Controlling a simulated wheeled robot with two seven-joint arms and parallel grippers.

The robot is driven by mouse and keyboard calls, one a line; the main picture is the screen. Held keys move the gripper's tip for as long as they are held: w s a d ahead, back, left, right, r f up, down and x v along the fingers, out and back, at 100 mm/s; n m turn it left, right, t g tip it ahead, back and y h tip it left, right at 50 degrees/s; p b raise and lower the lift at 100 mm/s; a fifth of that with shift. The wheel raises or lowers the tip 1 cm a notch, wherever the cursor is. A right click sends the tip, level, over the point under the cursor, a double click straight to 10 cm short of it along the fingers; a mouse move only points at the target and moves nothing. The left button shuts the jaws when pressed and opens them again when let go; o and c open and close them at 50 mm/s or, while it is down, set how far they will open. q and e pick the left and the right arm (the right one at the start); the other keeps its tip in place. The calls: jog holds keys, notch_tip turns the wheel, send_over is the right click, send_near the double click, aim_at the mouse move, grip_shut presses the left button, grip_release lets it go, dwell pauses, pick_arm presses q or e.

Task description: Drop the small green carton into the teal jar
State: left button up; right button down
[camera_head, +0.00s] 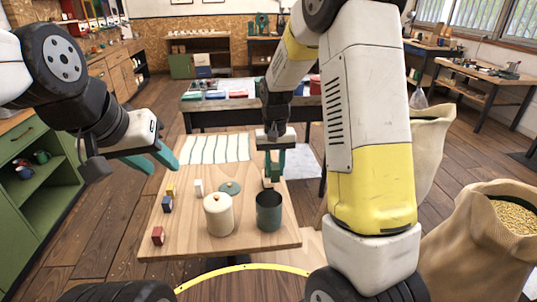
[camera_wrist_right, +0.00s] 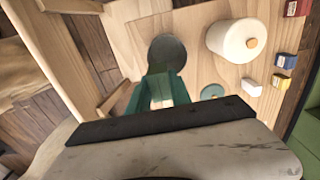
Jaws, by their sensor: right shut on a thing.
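The teal jar (camera_head: 269,213) stands open and upright at the front right of the light wooden table; the wrist view shows its dark round mouth (camera_wrist_right: 168,50). My right gripper (camera_head: 273,178) is above the table just behind the jar. It is shut on the small green carton (camera_wrist_right: 158,88), which is mostly hidden between the green fingers, with a pale face showing. The carton is hard to tell from the fingers in the head view. My left gripper (camera_head: 158,160) is open and empty, left of the table.
A cream jar (camera_head: 219,214) with a lid stands left of the teal jar. A loose teal lid (camera_head: 230,187) lies behind it. Red (camera_head: 158,236), blue (camera_head: 168,204), yellow (camera_head: 170,190) and white (camera_head: 198,187) cartons stand at the left. A striped sheet (camera_head: 215,148) lies at the back.

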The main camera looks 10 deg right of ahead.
aim_at(274, 166)
jog(key=shift+f, duration=2.1)
jog(key=c, duration=1.1)
grip_release()
notch_tip(274, 166, up, 8)
jog(key=shift+f, duration=0.2)
jog(key=shift+r, duration=0.15)
